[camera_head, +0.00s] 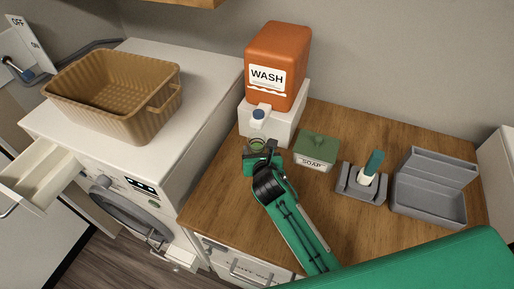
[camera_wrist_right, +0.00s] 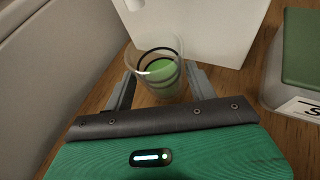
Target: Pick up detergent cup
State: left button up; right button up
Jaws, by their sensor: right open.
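The detergent cup (camera_wrist_right: 160,68) is a small clear cup with green liquid in it. It stands upright on the wooden counter, in front of the white dispenser stand. In the head view the cup (camera_head: 256,146) shows just beyond my right gripper (camera_head: 260,155), which partly hides it. In the right wrist view my right gripper (camera_wrist_right: 164,84) is open, with one finger on each side of the cup. I cannot tell whether either finger touches it. My left gripper is not in view.
An orange WASH container (camera_head: 275,60) with a spout sits on a white stand (camera_head: 287,121) behind the cup. A green-lidded soap box (camera_head: 315,150), a grey holder (camera_head: 359,190) and an open grey box (camera_head: 428,205) stand to the right. A basket (camera_head: 75,92) sits on the washer at left.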

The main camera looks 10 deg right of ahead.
aim_at(255, 143)
jog(key=shift+x, duration=1.6)
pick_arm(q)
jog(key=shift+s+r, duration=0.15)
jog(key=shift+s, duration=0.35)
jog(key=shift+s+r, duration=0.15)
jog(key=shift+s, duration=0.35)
pick_arm(e)
jog(key=shift+c, duration=0.9)
jog(key=c, duration=0.6)
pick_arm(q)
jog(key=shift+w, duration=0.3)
pick_arm(e)
jog(key=shift+c, duration=0.2)
pick_arm(q)
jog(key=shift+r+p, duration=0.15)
jog(key=shift+p, duration=0.2)
pick_arm(e)
jog(key=shift+r, duration=0.15)
